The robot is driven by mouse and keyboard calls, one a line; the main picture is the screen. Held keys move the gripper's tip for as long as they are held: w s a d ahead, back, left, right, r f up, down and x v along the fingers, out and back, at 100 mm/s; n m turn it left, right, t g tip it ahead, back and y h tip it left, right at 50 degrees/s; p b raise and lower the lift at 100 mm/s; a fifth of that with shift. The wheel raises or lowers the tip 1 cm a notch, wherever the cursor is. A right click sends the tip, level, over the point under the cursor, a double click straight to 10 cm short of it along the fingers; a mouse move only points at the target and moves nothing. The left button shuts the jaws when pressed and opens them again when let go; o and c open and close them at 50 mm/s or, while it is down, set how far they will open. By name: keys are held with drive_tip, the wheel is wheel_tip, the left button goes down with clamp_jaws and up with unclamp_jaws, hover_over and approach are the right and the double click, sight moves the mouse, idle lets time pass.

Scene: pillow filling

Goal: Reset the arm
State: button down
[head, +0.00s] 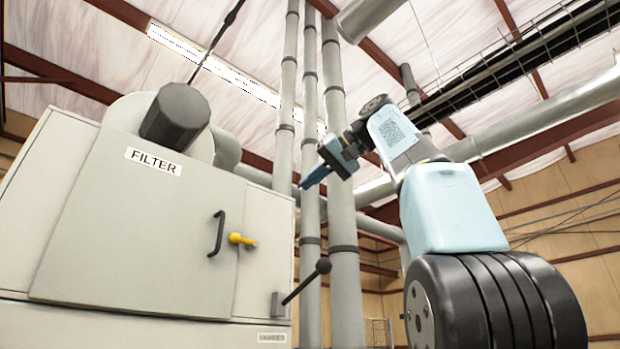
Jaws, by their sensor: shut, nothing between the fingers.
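My arm (452,205) rises at the right of the head view and bends over to the left. My gripper (314,178) is at its end, shut and empty, pointing down and to the left. It hangs in free air in front of the vertical pipes, and appears apart from the cabinet on the left.
A grey filter cabinet (120,250) fills the left, with a black door handle (217,234), a yellow knob (242,239) and a black-knobbed lever (306,282). Vertical pipes (342,220) stand behind my gripper. A cable tray (520,55) and ducts run overhead.

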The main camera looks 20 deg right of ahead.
idle(0.4)
wheel_tip(320, 180, down, 23)
drive_tip(key=d+m+g+h, duration=0.2)
drive_tip(key=d+m+h, duration=0.1)
drive_tip(key=s+f+g+h, duration=0.1)
drive_tip(key=s+f, duration=0.3)
drive_tip(key=f, duration=0.9)
drive_tip(key=s+a+f+n+g+h, duration=0.1)
drive_tip(key=s+f, duration=0.4)
drive_tip(key=f, duration=0.9)
drive_tip(key=s+f+n+g+h, duration=0.1)
drive_tip(key=s+f, duration=0.3)
drive_tip(key=f, duration=1)
drive_tip(key=shift+s+a+h, duration=0.3)
drive_tip(key=shift+h, duration=0.4)
